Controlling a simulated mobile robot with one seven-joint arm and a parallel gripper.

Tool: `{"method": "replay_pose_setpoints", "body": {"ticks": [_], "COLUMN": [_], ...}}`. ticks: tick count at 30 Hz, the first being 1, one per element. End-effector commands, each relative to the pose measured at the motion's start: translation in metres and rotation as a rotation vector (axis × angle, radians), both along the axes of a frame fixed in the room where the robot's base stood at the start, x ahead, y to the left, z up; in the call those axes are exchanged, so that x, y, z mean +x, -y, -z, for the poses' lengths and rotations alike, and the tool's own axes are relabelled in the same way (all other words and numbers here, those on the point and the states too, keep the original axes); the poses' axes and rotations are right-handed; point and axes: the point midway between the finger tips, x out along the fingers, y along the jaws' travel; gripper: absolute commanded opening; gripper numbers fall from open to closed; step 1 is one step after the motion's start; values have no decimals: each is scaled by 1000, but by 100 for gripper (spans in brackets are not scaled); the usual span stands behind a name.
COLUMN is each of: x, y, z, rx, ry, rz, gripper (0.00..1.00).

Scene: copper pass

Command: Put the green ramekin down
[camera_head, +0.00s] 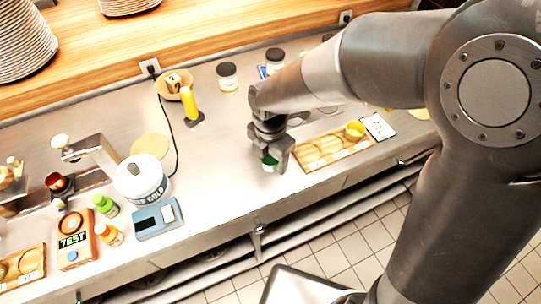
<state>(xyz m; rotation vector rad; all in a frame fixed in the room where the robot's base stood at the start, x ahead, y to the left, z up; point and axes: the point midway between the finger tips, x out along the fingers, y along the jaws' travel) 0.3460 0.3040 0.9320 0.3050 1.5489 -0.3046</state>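The green ramekin (269,162) shows between the fingers of my gripper (271,158), its sides partly hidden by them. The gripper points down and appears shut on the ramekin. It is over the steel counter (225,180), just left of a wooden tray (318,153) with round hollows. I cannot tell whether the ramekin touches the counter or hangs slightly above it.
A yellow cup (355,131) stands at the tray's right end, beside a white card (379,126). A yellow bottle (189,102), a bowl (175,84) and dark-lidded jars (227,76) stand behind. A white tub (142,180) and blue scale (157,220) are left. Counter left of my gripper is clear.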

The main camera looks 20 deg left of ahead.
Motion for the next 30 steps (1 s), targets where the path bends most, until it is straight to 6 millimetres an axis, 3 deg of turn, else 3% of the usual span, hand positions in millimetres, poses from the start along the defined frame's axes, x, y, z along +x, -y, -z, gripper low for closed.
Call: {"method": "replay_pose_setpoints", "body": {"ticks": [11,14,24,30], "x": [0,1,1,0], "y": [0,-1,-1,0], "z": [-4,-17,-88,-116], "rx": [1,3,3,1], "ry": [1,3,3,2], "rz": [1,2,2,1], "gripper": [70,70,70,70]}}
